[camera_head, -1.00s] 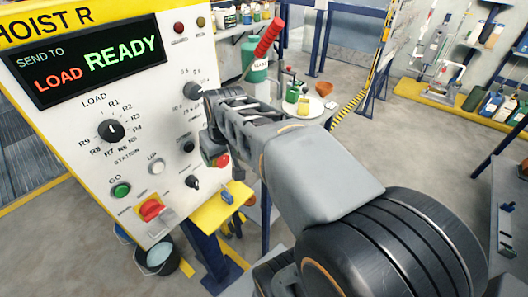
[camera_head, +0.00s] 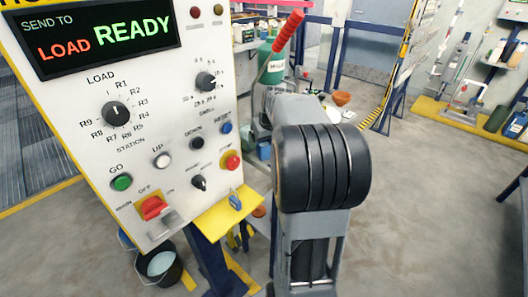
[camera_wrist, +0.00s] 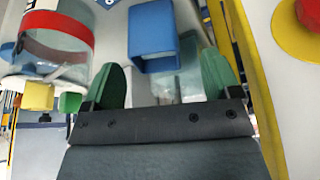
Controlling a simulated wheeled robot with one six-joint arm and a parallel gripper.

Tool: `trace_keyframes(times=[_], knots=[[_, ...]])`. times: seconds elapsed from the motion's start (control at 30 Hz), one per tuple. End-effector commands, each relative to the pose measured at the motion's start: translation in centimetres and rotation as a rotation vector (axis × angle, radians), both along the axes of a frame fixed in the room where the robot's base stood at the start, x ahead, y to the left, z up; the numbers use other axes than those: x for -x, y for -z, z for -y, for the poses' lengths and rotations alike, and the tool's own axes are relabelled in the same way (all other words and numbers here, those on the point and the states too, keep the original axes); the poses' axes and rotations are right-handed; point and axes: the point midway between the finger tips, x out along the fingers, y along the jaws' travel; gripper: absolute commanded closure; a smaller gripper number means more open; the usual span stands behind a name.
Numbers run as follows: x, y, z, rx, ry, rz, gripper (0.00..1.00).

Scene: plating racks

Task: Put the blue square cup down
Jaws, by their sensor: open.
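The blue square cup (camera_wrist: 153,38) shows in the wrist view, just beyond and between the fingertips of my gripper (camera_wrist: 163,62). The two green fingers are spread wide and I see no grip on the cup. A clear gap shows between the cup and the right finger. What the cup's base rests on is hard to tell. A yellow square cup (camera_wrist: 38,96) and a small green one (camera_wrist: 70,103) are to the left. In the head view my arm hides my gripper and the blue cup.
A clear jar with a red band (camera_wrist: 58,40) is at the wrist view's upper left. A red button on yellow (camera_wrist: 305,18) is at its right. In the head view, the hoist console (camera_head: 75,130) stands close left of my arm. A green cylinder (camera_head: 271,65) is behind.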

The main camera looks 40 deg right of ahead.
Motion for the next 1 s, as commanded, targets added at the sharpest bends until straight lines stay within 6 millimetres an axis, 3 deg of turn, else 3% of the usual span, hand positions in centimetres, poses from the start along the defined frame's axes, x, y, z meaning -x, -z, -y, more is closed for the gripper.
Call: trace_keyframes(times=[0.43, 0.8, 1.0], knots=[[-1.2, 4.5, 0.7, 0.000, -0.001, -0.002, 0.17], [-1.5, 5.2, 0.8, 0.000, 0.000, 0.000, 0.17], [-1.5, 5.2, 0.8, 0.001, 0.000, 0.000, 0.35]])
